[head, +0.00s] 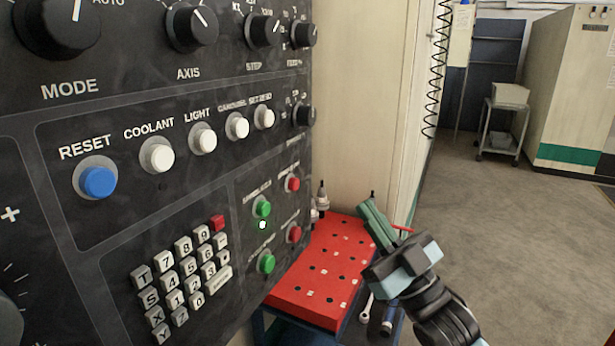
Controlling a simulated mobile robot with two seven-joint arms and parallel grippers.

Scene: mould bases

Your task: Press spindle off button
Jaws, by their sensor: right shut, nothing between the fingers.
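The black control panel fills the left side of the head view. Two red round buttons sit at its lower right, an upper one (292,184) and a lower one (294,234). Beside them are two green round buttons, an upper one (262,207) and a lower one (266,263). Their labels are too small and slanted to read surely, so I cannot tell which is spindle off. A small lit lamp (262,225) shows below the upper green button. My right gripper (368,206) is shut and empty, to the right of the panel and apart from the buttons. My left gripper is out of view.
A red perforated tray top (318,290) stands below and right of the panel, with tool holders behind it. A keypad (182,275), a blue reset button (98,181), white buttons and black knobs share the panel. The floor (500,230) at right is clear; a cart (502,125) stands far back.

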